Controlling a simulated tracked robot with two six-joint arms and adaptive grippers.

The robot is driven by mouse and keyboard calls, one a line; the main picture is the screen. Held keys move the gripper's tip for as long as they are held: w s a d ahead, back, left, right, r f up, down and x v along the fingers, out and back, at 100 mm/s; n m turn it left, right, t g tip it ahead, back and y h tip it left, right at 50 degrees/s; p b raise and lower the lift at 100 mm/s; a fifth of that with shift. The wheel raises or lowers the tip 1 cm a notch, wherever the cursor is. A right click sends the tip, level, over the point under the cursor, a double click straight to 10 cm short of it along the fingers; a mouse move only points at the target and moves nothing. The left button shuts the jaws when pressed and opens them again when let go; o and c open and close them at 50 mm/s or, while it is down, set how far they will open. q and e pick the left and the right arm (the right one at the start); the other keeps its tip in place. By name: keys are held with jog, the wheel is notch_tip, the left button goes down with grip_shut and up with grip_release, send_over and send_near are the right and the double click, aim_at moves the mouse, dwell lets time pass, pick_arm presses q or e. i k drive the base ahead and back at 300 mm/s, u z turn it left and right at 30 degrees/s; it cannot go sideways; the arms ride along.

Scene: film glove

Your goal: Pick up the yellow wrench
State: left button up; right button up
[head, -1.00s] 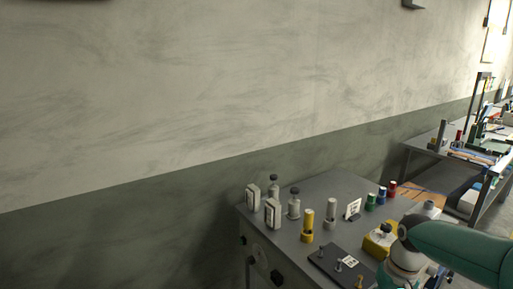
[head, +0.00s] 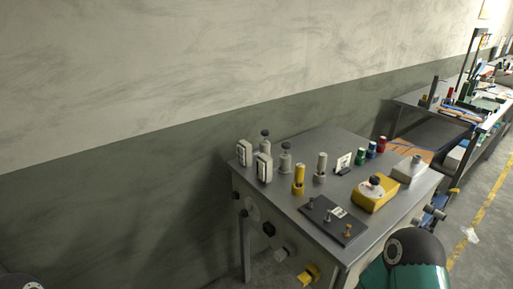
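I cannot make out a yellow wrench for certain. Yellow things on the grey table are an upright yellow cylinder (head: 299,180) and a yellow box with a dark knob (head: 376,196). A small yellow part (head: 308,274) sits low at the table's front side; its shape is unclear. Neither gripper is in view. A green and dark link of my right arm shows at the bottom right, in front of the table's near right corner.
A farther bench (head: 410,103) with tools and clutter stands at the right. Floor with a yellow line (head: 482,205) is open at right.

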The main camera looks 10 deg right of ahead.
aim_at(300, 168)
jog(key=u, duration=0.5)
jog(key=i, duration=0.85)
jog(key=z, duration=1.6)
